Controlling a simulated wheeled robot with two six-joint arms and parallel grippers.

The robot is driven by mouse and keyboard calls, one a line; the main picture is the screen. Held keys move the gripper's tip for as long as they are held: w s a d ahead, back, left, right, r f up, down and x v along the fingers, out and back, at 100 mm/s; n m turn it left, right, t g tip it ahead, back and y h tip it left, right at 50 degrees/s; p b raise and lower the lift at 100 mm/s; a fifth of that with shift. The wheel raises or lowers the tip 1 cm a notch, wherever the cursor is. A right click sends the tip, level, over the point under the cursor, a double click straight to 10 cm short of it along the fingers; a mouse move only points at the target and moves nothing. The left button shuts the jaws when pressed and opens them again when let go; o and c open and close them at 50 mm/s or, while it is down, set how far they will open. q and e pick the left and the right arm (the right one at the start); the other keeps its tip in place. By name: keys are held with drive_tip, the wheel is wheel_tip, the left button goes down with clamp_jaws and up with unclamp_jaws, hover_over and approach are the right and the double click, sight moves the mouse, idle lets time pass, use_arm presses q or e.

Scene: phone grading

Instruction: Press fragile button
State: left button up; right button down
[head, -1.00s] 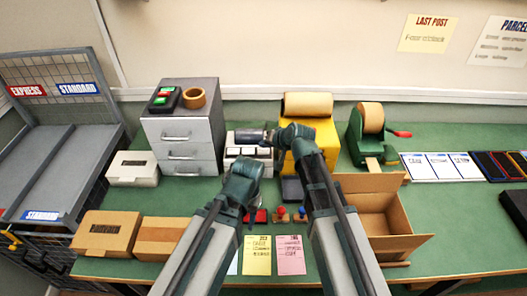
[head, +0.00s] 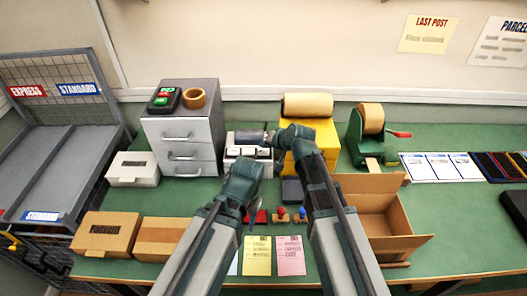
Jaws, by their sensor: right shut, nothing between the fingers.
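A white device (head: 230,164) with a dark roll (head: 250,137) on top and a row of pale keys (head: 248,152) stands right of the grey drawer unit. The key labels are too small to read, so I cannot tell which is the fragile button. My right gripper (head: 273,139) is shut and empty, at the right end of the roll; I cannot tell whether it touches the device. My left gripper (head: 246,170) is just in front of the device, below the keys in the picture. Its fingers are hidden by its own wrist.
The grey drawer unit (head: 183,125) stands left of the device and a yellow dispenser (head: 320,130) right of it. An open cardboard box (head: 405,215) is right of my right arm. Yellow and pink cards (head: 290,255) lie at the front. Green table shows between things.

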sight(265, 153)
use_arm(q)
drive_tip(key=shift+f, duration=0.2)
use_arm(e)
drive_tip(key=shift+f, duration=0.15)
idle(0.3)
use_arm(q)
drive_tip(key=shift+f+b, duration=0.25)
drive_tip(key=shift+b, duration=0.2)
use_arm(e)
drive_tip(key=shift+f, duration=0.3)
use_arm(q)
drive_tip(key=shift+f+b, duration=0.4)
drive_tip(key=shift+b, duration=0.05)
use_arm(e)
drive_tip(key=shift+f, duration=0.4)
use_arm(q)
drive_tip(key=shift+r, duration=0.15)
use_arm(e)
drive_tip(key=shift+r, duration=0.15)
use_arm(q)
drive_tip(key=shift+r+p, duration=0.7)
drive_tip(key=shift+p, duration=0.2)
use_arm(e)
drive_tip(key=shift+r, duration=0.7)
wheel_tip(265, 153, up, 5)
drive_tip(key=p, duration=0.5)
drive_tip(key=shift+r, duration=0.1)
use_arm(q)
wheel_tip(265, 153, up, 5)
